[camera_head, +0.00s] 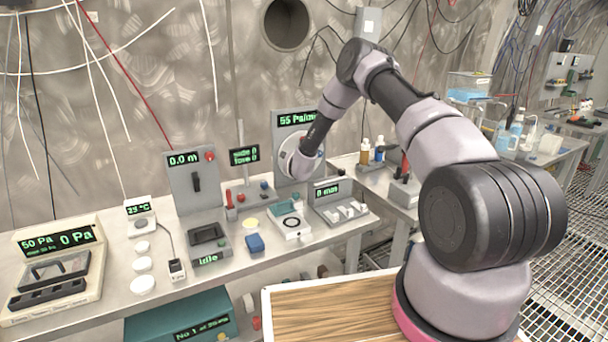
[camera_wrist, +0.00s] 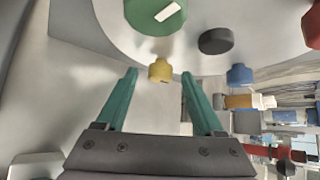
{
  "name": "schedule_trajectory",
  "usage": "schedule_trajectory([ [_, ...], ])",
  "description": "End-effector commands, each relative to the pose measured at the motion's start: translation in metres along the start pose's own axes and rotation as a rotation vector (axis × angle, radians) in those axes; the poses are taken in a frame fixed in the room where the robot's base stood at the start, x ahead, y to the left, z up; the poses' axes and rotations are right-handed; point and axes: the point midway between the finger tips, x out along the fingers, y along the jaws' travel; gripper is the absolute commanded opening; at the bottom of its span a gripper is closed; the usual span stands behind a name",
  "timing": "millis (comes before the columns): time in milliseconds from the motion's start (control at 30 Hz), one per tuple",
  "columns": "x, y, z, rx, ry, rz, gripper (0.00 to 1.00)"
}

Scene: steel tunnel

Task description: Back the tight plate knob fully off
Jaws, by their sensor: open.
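A round pale plate (camera_head: 286,156) is on an upright grey panel (camera_head: 279,128) whose display reads 55 Pa/min. My wrist and gripper hide much of its face in the head view. In the wrist view the plate (camera_wrist: 206,18) carries a green disc with a white mark (camera_wrist: 150,10), a small yellow knob (camera_wrist: 160,71), a black knob (camera_wrist: 215,41) and a blue knob (camera_wrist: 239,75). A red knob (camera_wrist: 313,26) is cut off at the right edge. My gripper (camera_wrist: 158,76) is open, its two teal fingers flanking the yellow knob with visible gaps. I cannot tell which knob is tight.
A long bench (camera_head: 220,270) runs beneath the panel. A white device with a ring (camera_head: 291,224), a blue block (camera_head: 255,243) and a grey tray (camera_head: 342,210) stand in front of it. A lever panel (camera_head: 196,183) is to the left, and small bottles (camera_head: 366,150) are to the right.

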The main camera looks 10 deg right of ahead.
Motion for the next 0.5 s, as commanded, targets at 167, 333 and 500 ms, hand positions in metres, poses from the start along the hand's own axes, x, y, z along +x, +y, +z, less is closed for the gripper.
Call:
schedule_trajectory([
  [167, -0.027, 0.000, 0.001, -0.003, -0.002, 0.001, 0.70],
  [333, -0.063, 0.000, 0.002, -0.003, -0.002, 0.000, 0.70],
  [500, -0.090, 0.000, 0.001, -0.003, -0.002, 0.000, 0.70],
])
